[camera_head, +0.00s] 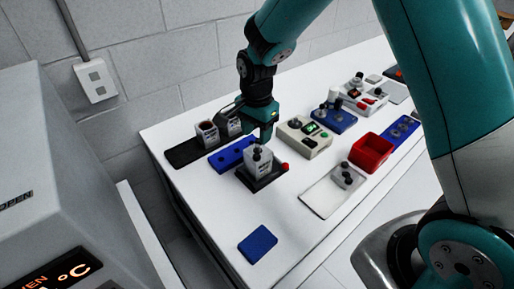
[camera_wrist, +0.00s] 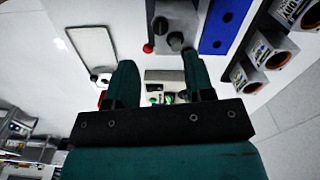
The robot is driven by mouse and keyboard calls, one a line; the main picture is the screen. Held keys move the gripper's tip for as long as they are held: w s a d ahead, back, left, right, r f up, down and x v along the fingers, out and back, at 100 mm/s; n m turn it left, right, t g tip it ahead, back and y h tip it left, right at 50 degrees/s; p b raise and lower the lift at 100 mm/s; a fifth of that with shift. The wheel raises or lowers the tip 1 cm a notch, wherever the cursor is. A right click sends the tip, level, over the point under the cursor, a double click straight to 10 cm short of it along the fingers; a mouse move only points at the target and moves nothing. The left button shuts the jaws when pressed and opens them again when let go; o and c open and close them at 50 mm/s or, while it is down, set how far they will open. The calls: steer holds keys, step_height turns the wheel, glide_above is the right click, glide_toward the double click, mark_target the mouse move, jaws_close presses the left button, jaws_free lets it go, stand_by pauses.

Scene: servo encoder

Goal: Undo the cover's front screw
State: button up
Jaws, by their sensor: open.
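A grey servo unit (camera_head: 259,161) with dark knob-like parts on top stands on a black base (camera_head: 262,180) on the white bench. A red knob (camera_head: 285,167) is at the base's right end. My gripper (camera_head: 267,139) is above and close behind the unit in the head view, pointing down. In the wrist view my gripper (camera_wrist: 159,60) is open, with nothing between its teal fingers. There the grey unit (camera_wrist: 175,40) shows beyond the fingertips, with the red knob (camera_wrist: 148,48) to its left. I cannot make out the cover's front screw in either view.
A beige box with a green display (camera_head: 304,137) stands right of the unit. A blue block with holes (camera_head: 232,154) and a black tray (camera_head: 187,153) with cups lie left. A red bin (camera_head: 371,152) and white tray (camera_head: 325,197) are right. The near bench is clear around a blue pad (camera_head: 258,244).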

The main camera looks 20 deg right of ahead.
mark_target(257, 156)
step_height(257, 156, down, 8)
steer(key=shift+r+p, duration=0.15)
steer(key=shift+p, duration=0.65)
jaws_close()
